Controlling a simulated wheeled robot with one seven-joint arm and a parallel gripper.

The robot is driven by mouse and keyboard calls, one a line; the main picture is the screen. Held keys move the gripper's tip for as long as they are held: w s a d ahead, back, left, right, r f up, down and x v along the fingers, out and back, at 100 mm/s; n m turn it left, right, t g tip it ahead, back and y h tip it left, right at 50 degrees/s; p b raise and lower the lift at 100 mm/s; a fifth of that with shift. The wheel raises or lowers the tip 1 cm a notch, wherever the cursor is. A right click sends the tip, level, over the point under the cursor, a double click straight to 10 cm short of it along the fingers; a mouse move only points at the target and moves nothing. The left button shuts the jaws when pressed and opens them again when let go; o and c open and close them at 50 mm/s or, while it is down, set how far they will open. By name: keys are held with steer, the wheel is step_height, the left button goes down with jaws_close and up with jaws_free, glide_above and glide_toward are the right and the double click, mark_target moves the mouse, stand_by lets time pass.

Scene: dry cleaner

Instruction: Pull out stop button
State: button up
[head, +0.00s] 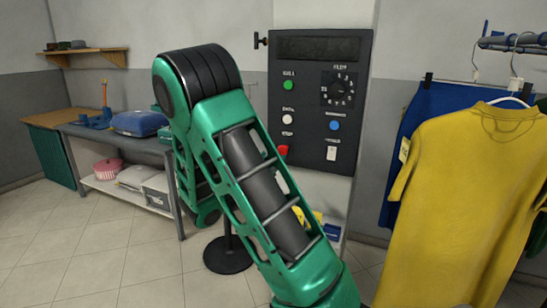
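A dark control panel (308,65) is fixed to a pale wall or column near the middle of the head view. The red stop button (283,150) is at its lower left, under a small label that seems to read STOP. My green arm passes just in front of and below the button, close to it in the picture. I cannot tell from this view whether the button is pushed in or out. My gripper is not visible; the arm's far end is hidden behind its nearer links.
The panel also has a green button (289,85), white button (287,119), blue button (334,125), dial (339,89) and white switch (331,154). A yellow shirt (459,195) hangs close on the right. A bench (111,140) stands left, with open tiled floor before it.

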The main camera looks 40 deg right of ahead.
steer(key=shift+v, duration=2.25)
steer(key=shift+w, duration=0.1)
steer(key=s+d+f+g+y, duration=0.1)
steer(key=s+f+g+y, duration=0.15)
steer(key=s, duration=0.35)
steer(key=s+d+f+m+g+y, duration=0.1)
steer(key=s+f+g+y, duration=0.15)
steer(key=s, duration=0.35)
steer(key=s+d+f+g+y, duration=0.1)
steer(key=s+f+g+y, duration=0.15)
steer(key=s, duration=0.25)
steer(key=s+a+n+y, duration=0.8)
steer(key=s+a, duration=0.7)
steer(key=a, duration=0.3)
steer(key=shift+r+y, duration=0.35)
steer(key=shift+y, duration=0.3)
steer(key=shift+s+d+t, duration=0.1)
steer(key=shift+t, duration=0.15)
